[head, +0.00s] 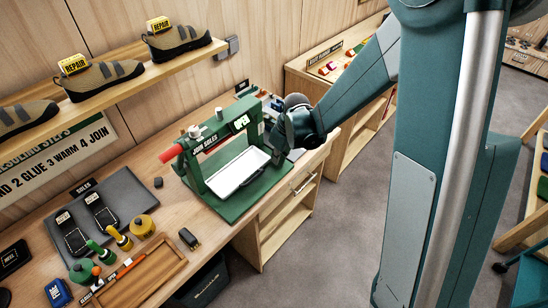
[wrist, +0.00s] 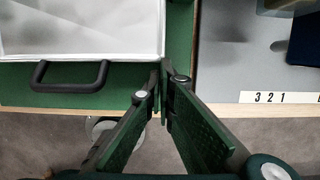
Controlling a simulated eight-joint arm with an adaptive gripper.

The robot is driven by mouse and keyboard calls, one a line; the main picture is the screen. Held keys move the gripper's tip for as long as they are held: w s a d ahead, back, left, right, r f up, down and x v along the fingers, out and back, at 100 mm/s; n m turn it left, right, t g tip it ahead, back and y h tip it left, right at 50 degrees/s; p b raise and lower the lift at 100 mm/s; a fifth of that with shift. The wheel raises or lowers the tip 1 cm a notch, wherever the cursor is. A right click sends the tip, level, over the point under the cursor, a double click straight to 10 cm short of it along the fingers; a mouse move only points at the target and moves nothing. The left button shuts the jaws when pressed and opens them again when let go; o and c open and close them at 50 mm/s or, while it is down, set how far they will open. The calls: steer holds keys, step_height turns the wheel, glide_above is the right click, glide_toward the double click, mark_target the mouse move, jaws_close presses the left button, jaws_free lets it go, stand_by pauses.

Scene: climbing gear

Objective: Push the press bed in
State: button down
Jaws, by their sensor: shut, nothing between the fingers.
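The green press (head: 215,140) stands on the workbench, with a "JOIN SOLES" label, an "OPEN" sign and a red-ended lever. Its white press bed (head: 238,174) lies on the green base and sticks out in front of the frame. In the wrist view the bed (wrist: 80,30) fills the top left, with a black handle (wrist: 70,76) on its front edge. My gripper (head: 277,154) is by the bed's right front corner. In the wrist view my gripper's fingertips (wrist: 162,74) are together and empty, right of the handle; contact with the bed is unclear.
A grey mat (head: 112,212) with black soles, glue bottles (head: 122,238) and a wooden tray (head: 140,278) lie left of the press. A grey surface marked "3 2 1" (wrist: 278,98) is right of my fingers. Shoes (head: 178,40) stand on a shelf above.

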steer(key=shift+s+d+r, duration=0.1)
steer(key=shift+s+d, duration=0.65)
steer(key=shift+d, duration=0.05)
steer(key=v, duration=0.9)
steer(key=shift+r+p, duration=0.3)
steer(key=shift+r, duration=0.1)
steer(key=s+d+t+y+p, duration=0.1)
steer(key=s+d, duration=0.1)
steer(key=s, duration=0.4)
steer(key=shift+s+d+f, duration=0.2)
steer(key=shift+s+d, duration=0.15)
steer(key=shift+f, duration=0.15)
